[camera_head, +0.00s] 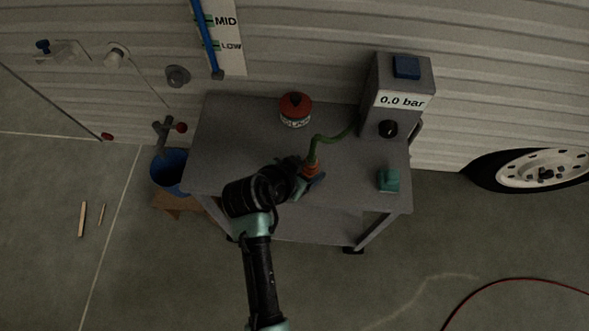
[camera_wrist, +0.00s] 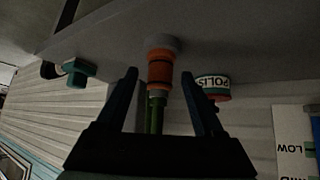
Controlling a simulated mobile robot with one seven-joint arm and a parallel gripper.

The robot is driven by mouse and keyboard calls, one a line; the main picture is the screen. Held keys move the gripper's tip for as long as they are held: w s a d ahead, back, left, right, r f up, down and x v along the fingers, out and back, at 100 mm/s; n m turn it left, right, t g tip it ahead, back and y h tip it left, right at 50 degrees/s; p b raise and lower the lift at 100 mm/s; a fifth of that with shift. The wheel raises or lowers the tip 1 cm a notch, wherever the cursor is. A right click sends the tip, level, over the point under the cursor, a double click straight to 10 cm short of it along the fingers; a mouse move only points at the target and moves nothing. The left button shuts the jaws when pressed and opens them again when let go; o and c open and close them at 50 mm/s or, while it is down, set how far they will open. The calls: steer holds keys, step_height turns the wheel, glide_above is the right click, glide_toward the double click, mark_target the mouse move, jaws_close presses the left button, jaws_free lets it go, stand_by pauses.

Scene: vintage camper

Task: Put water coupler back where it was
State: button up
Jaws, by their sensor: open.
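The water coupler, an orange ribbed fitting (camera_head: 311,169) on a green hose (camera_head: 327,139), stands on the grey table near its front middle. In the wrist view the coupler (camera_wrist: 159,68) meets a grey round piece (camera_wrist: 163,43) at the table surface; I cannot tell whether it is seated in it. My gripper (camera_head: 308,182) is open beside the coupler, partly hiding it in the head view. In the wrist view my gripper's (camera_wrist: 158,74) two fingers stand apart either side of the coupler and hose, with visible gaps, not gripping.
The grey table (camera_head: 240,130) also holds a red-topped POLISH can (camera_head: 295,109), a pressure box reading 0.0 bar (camera_head: 400,101) joined to the hose, and a teal block (camera_head: 389,180). A blue bucket (camera_head: 168,172) stands left. The camper wall is behind.

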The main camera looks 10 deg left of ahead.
steer(key=p+v, duration=0.2)
steer(key=v, duration=1)
steer(key=w+r+n+t+y, duration=0.15)
steer(key=w+r+t, duration=0.4)
steer(key=r, duration=0.85)
steer(key=w+r+n+t+y, duration=0.15)
steer(key=w+r+t, duration=0.4)
steer(key=r, duration=0.95)
steer(key=s+d+r+n+t, duration=0.1)
steer(key=s+r+t, duration=0.2)
steer(key=r, duration=0.7)
steer(key=s+d+r+n+t, duration=0.1)
steer(key=s+d+r+t, duration=0.1)
steer(key=r, duration=0.7)
steer(key=s+d+r+n+t+y, duration=0.1)
steer(key=s+r+t, duration=0.3)
steer(key=r, duration=0.6)
steer(key=shift+s+d+r, duration=0.3)
steer(key=shift+s+d, duration=0.15)
steer(key=shift+s, duration=0.15)
